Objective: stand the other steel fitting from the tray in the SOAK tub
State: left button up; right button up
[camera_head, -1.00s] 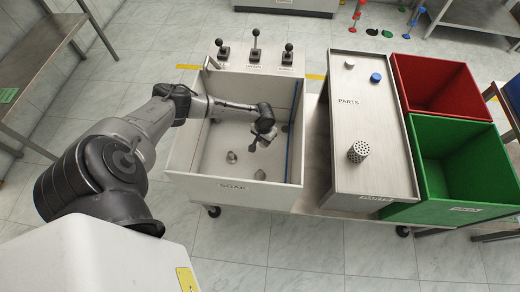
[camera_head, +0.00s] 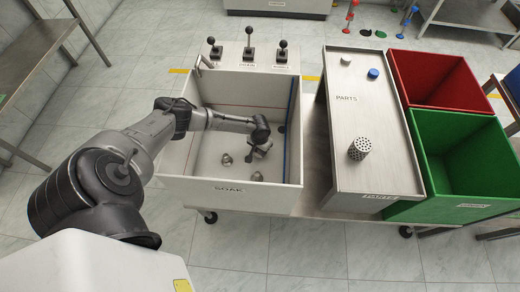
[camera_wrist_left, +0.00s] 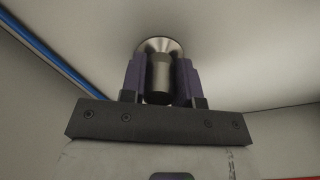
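My left gripper (camera_head: 260,150) is low inside the SOAK tub (camera_head: 228,190), near its right side. In the left wrist view the two fingers (camera_wrist_left: 161,82) are closed on a steel fitting (camera_wrist_left: 159,75), a shiny cylinder with a flared end pointing away from the palm. Whether the fitting touches the tub floor cannot be told. Two small steel pieces (camera_head: 227,160) (camera_head: 257,176) are on the tub floor, to the left of and in front of the gripper. The PARTS tray (camera_head: 345,120) stands right of the tub. My right gripper is not in view.
On the tray are a perforated steel cylinder (camera_head: 359,149), a blue cap (camera_head: 374,74) and a small pale cap (camera_head: 346,60). Red (camera_head: 435,62) and green (camera_head: 412,150) bins stand further right. Levers (camera_head: 249,50) line the tub's back. The tub's left floor is clear.

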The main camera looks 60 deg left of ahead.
pick_arm(q)
jog(key=o, duration=0.4)
jog(key=shift+o, duration=0.2)
jog(key=shift+r, duration=0.1)
notch_tip(320, 180, up, 12)
jog(key=p, duration=0.6)
jog(key=shift+s+a+p, duration=0.1)
jog(key=shift+p, duration=0.2)
